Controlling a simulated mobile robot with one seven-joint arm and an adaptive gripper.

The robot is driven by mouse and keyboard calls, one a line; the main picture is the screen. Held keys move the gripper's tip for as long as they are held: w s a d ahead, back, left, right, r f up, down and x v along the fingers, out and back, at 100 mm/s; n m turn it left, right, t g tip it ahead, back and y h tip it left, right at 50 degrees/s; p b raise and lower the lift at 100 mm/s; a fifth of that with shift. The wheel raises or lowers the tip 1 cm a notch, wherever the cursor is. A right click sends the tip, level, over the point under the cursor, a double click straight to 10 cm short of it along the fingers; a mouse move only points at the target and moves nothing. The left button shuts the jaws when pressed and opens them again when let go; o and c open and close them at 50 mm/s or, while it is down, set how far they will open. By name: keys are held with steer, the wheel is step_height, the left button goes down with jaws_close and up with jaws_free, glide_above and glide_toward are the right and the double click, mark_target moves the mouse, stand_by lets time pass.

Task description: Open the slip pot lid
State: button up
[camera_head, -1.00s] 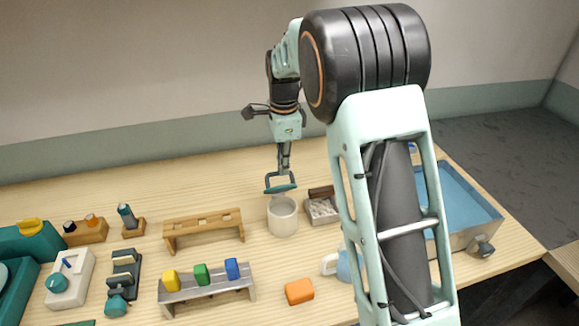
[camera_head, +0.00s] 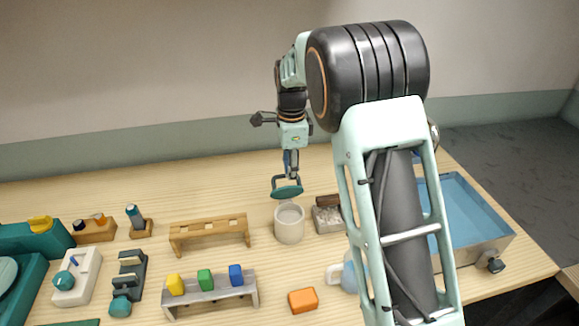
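The slip pot (camera_head: 289,226) is a cream-white cup standing upright on the wooden table, its mouth uncovered and facing up. Its teal lid (camera_head: 287,193), with a loop handle on top, hangs just above and slightly behind the mouth, apart from the rim. My gripper (camera_head: 290,174) points down and is shut on the lid's handle. The fingertips are small in this view, so the exact contact on the handle is hard to make out.
A small box with pale contents (camera_head: 328,218) stands close right of the pot. A wooden rack (camera_head: 209,232) is to the left. A grey stand with coloured blocks (camera_head: 212,290) and an orange block (camera_head: 302,300) are in front. A blue basin (camera_head: 462,215) is at right, partly behind my arm.

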steer(key=w+a+r+p, duration=0.2)
steer(key=w+r+p, duration=0.4)
steer(key=w, duration=0.3)
steer(key=shift+w+r, duration=0.35)
steer(key=shift+r, duration=0.45)
stand_by(0.3)
stand_by(0.3)
step_height(320, 180, up, 8)
steer(key=shift+s+f, duration=0.2)
steer(key=shift+f, duration=0.05)
steer(key=shift+d, duration=0.1)
steer(key=shift+c, duration=0.4)
